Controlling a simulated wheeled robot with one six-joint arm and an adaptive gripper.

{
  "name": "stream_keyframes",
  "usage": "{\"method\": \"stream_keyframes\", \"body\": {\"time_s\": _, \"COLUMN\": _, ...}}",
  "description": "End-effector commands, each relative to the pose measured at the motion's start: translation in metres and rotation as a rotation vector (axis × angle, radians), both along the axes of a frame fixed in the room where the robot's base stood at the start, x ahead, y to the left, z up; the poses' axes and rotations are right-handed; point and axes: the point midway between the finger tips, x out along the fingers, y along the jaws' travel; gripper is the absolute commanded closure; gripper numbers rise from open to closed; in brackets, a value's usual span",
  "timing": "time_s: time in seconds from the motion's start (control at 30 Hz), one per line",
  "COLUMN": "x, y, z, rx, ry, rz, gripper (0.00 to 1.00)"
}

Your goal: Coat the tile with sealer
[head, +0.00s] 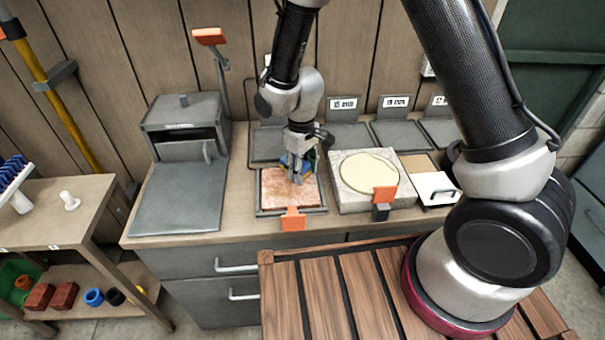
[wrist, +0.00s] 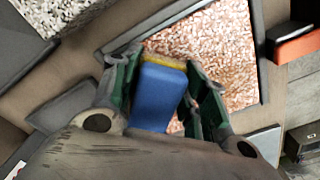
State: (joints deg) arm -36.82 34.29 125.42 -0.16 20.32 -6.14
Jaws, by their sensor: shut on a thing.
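The tile (head: 308,192) is a pinkish, speckled square lying in a dark grey tray (head: 262,208) on the counter. It also shows in the wrist view (wrist: 215,45), filling the upper middle. My gripper (head: 297,176) is over the tile, pointing down. In the wrist view my gripper (wrist: 160,85) is shut on a blue block with a yellow edge (wrist: 158,95), which looks like a sponge or applicator pad. The yellow edge faces the tile; I cannot tell whether it touches. An orange tab (head: 293,219) stands at the tray's front edge.
Right of the tray is a pale stone block (head: 350,200) with a cream round area and an orange-topped lever (head: 384,196). A grey box with a lever (head: 185,125) stands left. Behind are labelled dark plates (head: 398,134). A side shelf (head: 50,205) stands far left.

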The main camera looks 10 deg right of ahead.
Motion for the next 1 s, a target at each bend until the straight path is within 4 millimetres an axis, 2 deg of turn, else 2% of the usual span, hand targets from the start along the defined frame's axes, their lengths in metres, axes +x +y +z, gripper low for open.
{"method": "stream_keyframes", "body": {"time_s": 0.27, "x": 0.012, "y": 0.0, "z": 0.0, "rx": 0.001, "ry": -0.003, "rz": -0.002, "gripper": 0.94}}
{"method": "stream_keyframes", "body": {"time_s": 0.6, "x": 0.04, "y": -0.002, "z": 0.001, "rx": 0.001, "ry": -0.001, "rz": -0.001, "gripper": 0.94}}
{"method": "stream_keyframes", "body": {"time_s": 0.87, "x": 0.041, "y": -0.001, "z": 0.002, "rx": 0.001, "ry": -0.001, "rz": 0.0, "gripper": 0.94}}
{"method": "stream_keyframes", "body": {"time_s": 1.0, "x": 0.041, "y": -0.001, "z": 0.009, "rx": 0.002, "ry": -0.004, "rz": 0.0, "gripper": 0.94}}
